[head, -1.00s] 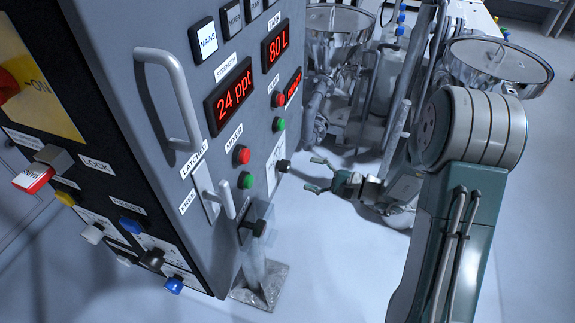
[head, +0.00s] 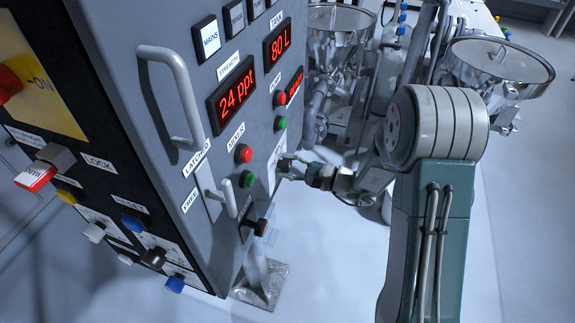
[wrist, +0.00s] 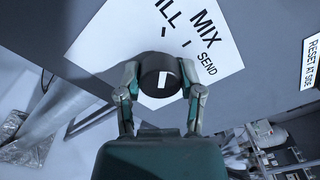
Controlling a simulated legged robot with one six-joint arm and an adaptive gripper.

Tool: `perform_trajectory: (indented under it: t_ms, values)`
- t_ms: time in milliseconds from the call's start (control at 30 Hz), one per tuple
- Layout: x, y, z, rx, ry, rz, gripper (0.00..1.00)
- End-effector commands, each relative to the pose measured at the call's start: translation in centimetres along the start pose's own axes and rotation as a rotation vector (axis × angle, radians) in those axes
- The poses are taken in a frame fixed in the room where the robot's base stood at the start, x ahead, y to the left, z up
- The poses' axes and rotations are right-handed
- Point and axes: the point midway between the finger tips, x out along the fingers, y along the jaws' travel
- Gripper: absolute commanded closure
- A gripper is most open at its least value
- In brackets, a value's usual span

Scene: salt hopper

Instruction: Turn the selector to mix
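The selector is a round black knob (wrist: 152,74) on a white label plate (wrist: 105,40), marked MIX and SEND, with a partly hidden word ending in "ILL". A white line on the knob's face runs up the picture, roughly toward the tick near "ILL", left of the MIX tick. My gripper (wrist: 160,78) has one finger on each side of the knob, and both tips appear to touch it. In the head view my gripper (head: 284,168) is at the panel's right side and hides most of the knob.
The grey panel (head: 235,150) carries red and green buttons (head: 243,153) left of my gripper. A handle (head: 180,95) and a latch lever (head: 228,198) stick out from it. Steel hoppers (head: 498,62) stand behind at right. The floor in front is clear.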

Motion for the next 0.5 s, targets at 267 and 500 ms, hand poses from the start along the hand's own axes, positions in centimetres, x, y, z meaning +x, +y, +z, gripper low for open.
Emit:
perform_trajectory:
  t_ms: [267, 500]
  values:
    - [0.07, 0.08, 0.03, 0.016, -0.002, 0.003, 0.99]
    - [0.09, 0.1, -0.01, 0.118, 0.0, 0.007, 0.99]
